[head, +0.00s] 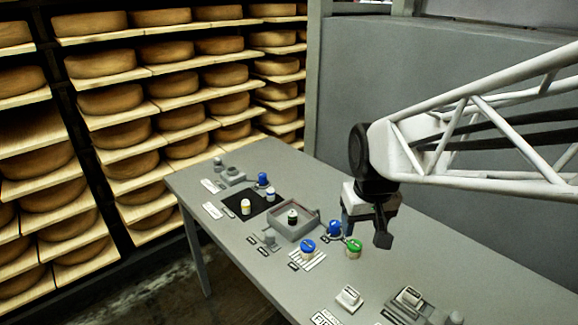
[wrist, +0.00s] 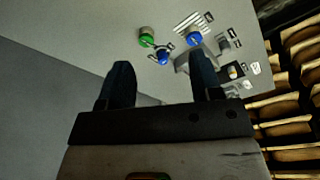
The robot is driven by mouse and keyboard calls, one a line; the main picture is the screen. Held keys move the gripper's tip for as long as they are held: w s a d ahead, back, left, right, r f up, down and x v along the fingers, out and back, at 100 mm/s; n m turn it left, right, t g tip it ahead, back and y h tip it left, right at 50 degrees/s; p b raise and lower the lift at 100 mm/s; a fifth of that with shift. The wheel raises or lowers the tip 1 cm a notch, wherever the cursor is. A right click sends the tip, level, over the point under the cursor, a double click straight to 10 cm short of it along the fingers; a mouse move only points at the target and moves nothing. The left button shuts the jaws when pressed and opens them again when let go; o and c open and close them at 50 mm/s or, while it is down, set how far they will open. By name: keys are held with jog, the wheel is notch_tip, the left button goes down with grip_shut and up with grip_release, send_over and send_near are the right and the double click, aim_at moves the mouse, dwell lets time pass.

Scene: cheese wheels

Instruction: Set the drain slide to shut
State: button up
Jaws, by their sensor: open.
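My gripper (head: 364,228) is open and empty, in the air above the right part of the grey table. It also shows in the wrist view (wrist: 162,80), with its two dark fingers apart. No label on the table reads clearly as the drain slide. A small pale block on a plate (head: 348,297) and a grey housing with a pale block (head: 408,298) sit at the near end, below and right of my gripper; either may be a slide. A smaller grey fitting (head: 268,237) stands left of the tray. I cannot tell which one is the drain slide or its setting.
A blue-topped jar (head: 307,247), a green-topped jar (head: 354,248) and another blue item (head: 334,228) stand near my gripper. A black mat (head: 233,204) lies farther left. Cheese shelves (head: 150,100) line the back.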

jog(key=w+a+f+n+g, duration=0.1)
jog(key=w+a+f, duration=0.2)
jog(key=w+a, duration=0.25)
jog(key=w+a+f+n, duration=0.1)
jog(key=w+a+f, duration=0.25)
jog(key=w, duration=0.25)
jog(key=n, duration=0.3)
send_over(270, 232)
jog(key=shift+g, duration=0.4)
notch_tip(270, 232, down, 9)
jog(key=shift+f, duration=0.1)
jog(key=shift+f, duration=0.1)
jog(key=shift+f, duration=3.75)
